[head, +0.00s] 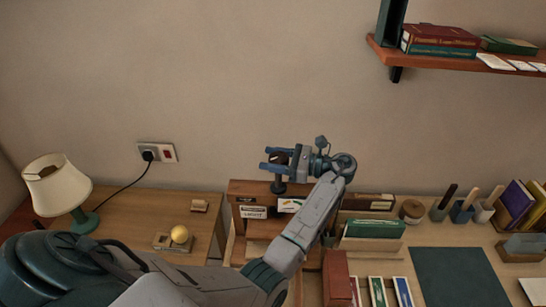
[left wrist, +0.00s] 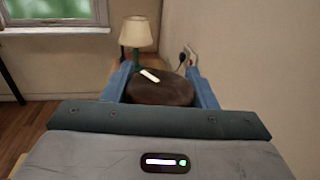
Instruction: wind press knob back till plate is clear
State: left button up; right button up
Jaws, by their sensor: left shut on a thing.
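The press knob (left wrist: 158,92) is a dark brown round piece with a white mark on top. My left gripper (head: 272,158) is shut on it, and its two blue fingers lie on either side of the knob in the left wrist view (left wrist: 163,88). In the head view the knob (head: 280,158) is mostly hidden between the fingers. A dark screw (head: 279,186) runs down from it to the wooden press (head: 242,187). My left forearm covers much of the press, and I cannot make out the plate or its gap. My right gripper is not in view.
A lamp (head: 57,184) and a small block with a yellow ball (head: 179,235) stand on the left desk. A shelf (head: 460,58) juts from the wall at upper right.

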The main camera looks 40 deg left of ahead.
pick_arm(q)
jog(key=shift+s+d+f+g, duration=0.1)
jog(key=shift+s+f+g, duration=0.05)
jog(key=shift+f+g, duration=0.3)
jog(key=o, duration=0.7)
jog(key=shift+o, duration=1.3)
jog(key=shift+r, duration=0.2)
jog(key=shift+n, duration=0.3)
